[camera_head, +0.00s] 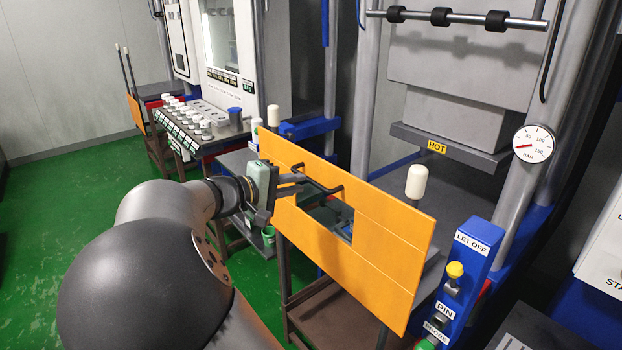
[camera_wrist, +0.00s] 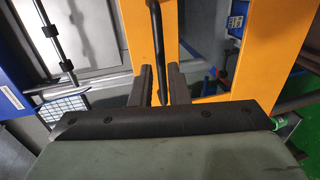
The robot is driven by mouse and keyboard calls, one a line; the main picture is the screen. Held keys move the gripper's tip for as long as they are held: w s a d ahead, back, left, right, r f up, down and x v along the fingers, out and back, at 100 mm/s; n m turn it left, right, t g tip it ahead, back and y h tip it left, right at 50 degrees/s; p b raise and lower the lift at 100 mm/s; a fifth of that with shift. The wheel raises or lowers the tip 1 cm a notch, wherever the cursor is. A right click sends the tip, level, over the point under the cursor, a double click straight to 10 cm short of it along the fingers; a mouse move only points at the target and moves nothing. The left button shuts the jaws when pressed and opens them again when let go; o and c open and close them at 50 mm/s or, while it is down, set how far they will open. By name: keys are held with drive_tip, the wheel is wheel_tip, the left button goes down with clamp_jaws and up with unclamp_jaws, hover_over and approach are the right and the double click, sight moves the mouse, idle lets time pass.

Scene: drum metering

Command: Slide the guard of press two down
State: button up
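The guard of press two is an orange panel (camera_head: 375,258) with a rectangular window, standing upright in front of the press bed. A black bar handle (camera_head: 322,183) is fixed on it near the top edge of the window. My gripper (camera_head: 298,184) is at the left part of this handle. In the wrist view the orange guard (camera_wrist: 205,78) fills the middle. The dark handle (camera_wrist: 157,45) runs between the two fingers of my gripper (camera_wrist: 162,80). The fingers stand apart with narrow gaps beside the handle, so they look open around it.
A blue post (camera_head: 462,270) with a yellow knob and labels stands right of the guard. A pale-capped post (camera_head: 417,182) rises behind it. A pressure gauge (camera_head: 533,144) is at the right. A rack of white-capped items (camera_head: 195,118) stands left. Green floor (camera_head: 60,230) is clear at left.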

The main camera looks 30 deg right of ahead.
sight(309, 181)
drive_tip(key=x, duration=0.5)
drive_tip(key=shift+d, duration=0.2)
